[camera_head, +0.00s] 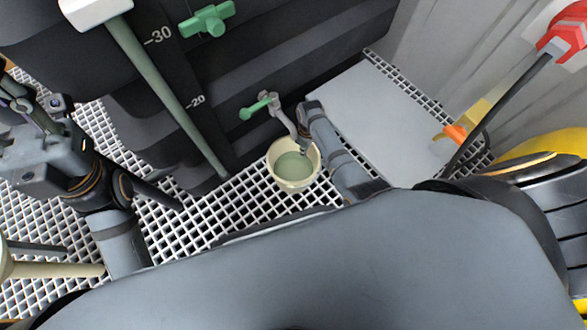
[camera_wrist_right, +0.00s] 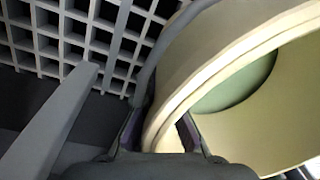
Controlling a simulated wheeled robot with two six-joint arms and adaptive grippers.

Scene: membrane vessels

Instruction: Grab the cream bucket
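The cream bucket (camera_head: 277,178) stands upright on the white grating at the foot of the dark tank, under a tap. Its inside shows a pale green surface. My right gripper (camera_head: 304,146) is at the bucket's back right edge. In the right wrist view, the bucket (camera_wrist_right: 240,152) fills the right side. There my right gripper (camera_wrist_right: 166,128) has one dark finger on each side of the rim, shut on the wall. The fingertips are partly hidden by the rim. My left arm is at the left of the head view; whether its gripper is open cannot be told.
The tap with its green handle (camera_head: 256,107) is just above the bucket. A long green-grey pole (camera_head: 170,100) leans left of it. A flat grey panel (camera_head: 380,115) lies to the right. White grating (camera_head: 205,215) is clear left of the bucket.

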